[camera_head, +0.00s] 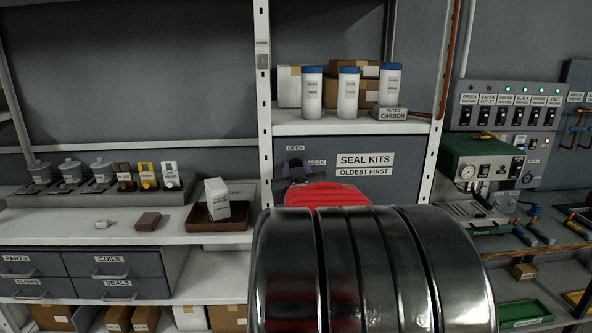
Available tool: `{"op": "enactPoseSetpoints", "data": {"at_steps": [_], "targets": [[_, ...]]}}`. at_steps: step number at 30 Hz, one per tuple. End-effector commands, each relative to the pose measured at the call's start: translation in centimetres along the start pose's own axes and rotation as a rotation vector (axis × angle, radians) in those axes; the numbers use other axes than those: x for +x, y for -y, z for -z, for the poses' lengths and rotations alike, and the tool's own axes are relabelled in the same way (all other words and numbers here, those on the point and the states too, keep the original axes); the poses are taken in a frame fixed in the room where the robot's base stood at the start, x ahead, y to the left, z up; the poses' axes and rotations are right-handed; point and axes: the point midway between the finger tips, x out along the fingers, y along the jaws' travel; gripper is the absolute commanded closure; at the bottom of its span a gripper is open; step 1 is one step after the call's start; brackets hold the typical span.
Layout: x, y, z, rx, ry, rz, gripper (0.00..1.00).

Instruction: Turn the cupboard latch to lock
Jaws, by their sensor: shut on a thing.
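The grey cupboard front (400,187) sits below the middle shelf and bears a "SEAL KITS / OLDEST FIRST" label (365,164). At its left are a small "OPEN" label (295,149) and a "LOCK" label (317,162), the second partly covered. My gripper (297,171) is at the latch spot beside these labels, its dark purplish fingers against the cupboard front, closed on the latch. The latch is mostly hidden by the fingers, so I cannot tell its angle. My red wrist part and shiny arm link cover the area below.
White blue-lidded jars (348,95) and cartons stand on the shelf above. A brown tray (216,218) with a white box (216,200) is on the left counter. A green machine (480,165) stands right. A white upright post (264,100) rises just left of the latch.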

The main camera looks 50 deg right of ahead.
Motion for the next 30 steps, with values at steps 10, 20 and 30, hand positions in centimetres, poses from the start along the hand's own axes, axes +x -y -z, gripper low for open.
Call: {"op": "enactPoseSetpoints", "data": {"at_steps": [10, 20, 30], "targets": [[-0.01, 0.05, -0.19, -0.326, 0.004, 0.0, 0.92], [-0.01, 0.16, -0.26, -0.611, 0.004, 0.001, 0.92], [-0.01, 0.24, -0.32, -0.766, 0.004, 0.002, 0.92]]}}
